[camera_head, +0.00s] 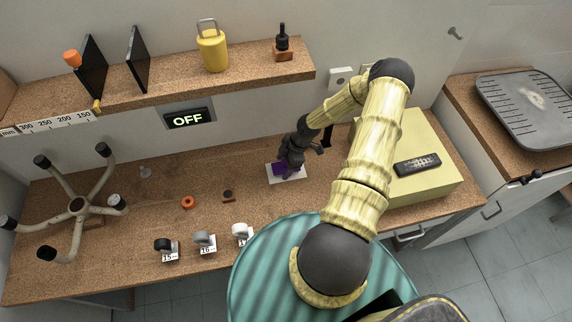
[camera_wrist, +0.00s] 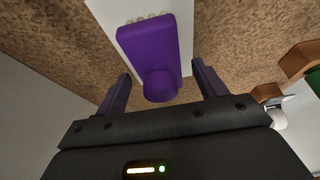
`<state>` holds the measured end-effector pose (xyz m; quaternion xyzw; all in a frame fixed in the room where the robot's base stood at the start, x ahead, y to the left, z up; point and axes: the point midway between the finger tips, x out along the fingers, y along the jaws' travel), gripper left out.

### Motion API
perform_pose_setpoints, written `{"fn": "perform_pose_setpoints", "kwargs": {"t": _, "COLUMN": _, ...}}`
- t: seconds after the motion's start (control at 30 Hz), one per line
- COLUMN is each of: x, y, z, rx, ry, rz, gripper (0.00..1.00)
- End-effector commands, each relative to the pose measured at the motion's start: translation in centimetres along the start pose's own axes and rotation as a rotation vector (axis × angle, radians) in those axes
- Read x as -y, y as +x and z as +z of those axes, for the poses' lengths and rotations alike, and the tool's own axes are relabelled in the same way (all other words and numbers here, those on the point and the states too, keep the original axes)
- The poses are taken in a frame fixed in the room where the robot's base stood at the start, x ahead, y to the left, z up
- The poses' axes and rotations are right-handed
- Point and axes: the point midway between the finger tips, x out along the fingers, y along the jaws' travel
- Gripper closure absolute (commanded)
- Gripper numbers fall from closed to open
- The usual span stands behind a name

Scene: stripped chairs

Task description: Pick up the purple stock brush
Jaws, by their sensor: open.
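The purple stock brush (camera_wrist: 152,48) lies on a white plate (camera_wrist: 110,28) on the workbench. In the wrist view it has a broad purple block with a rounded end towards me, and pale bristles show at its far edge. My gripper (camera_wrist: 160,92) is open, with one finger on each side of the rounded end. I cannot tell how far above the brush the fingers are. In the head view the brush (camera_head: 280,169) is partly hidden by my gripper (camera_head: 288,170), and the white plate (camera_head: 296,176) shows around it.
On the workbench (camera_head: 150,195) a chair base (camera_head: 78,207) stands at left, with an orange ring (camera_head: 188,202) and several numbered casters (camera_head: 205,241) nearer the front. A yellow box with a remote (camera_head: 417,164) is at right. A shelf (camera_head: 170,92) runs above the bench's back.

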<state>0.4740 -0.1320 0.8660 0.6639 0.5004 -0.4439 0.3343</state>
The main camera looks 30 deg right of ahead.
Motion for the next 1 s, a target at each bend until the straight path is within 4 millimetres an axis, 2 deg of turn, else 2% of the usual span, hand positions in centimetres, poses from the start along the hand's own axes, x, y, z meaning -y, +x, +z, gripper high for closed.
{"fn": "perform_pose_setpoints", "kwargs": {"t": 0.57, "x": -0.01, "y": 0.33, "z": 0.06, "rx": 0.001, "ry": 0.001, "rz": 0.001, "gripper": 0.29}}
{"fn": "perform_pose_setpoints", "kwargs": {"t": 0.83, "x": -0.01, "y": 0.32, "z": 0.06, "rx": 0.001, "ry": 0.001, "rz": 0.001, "gripper": 0.79}}
{"fn": "perform_pose_setpoints", "kwargs": {"t": 1.0, "x": -0.02, "y": 0.31, "z": 0.05, "rx": 0.000, "ry": 0.001, "rz": 0.001, "gripper": 0.79}}
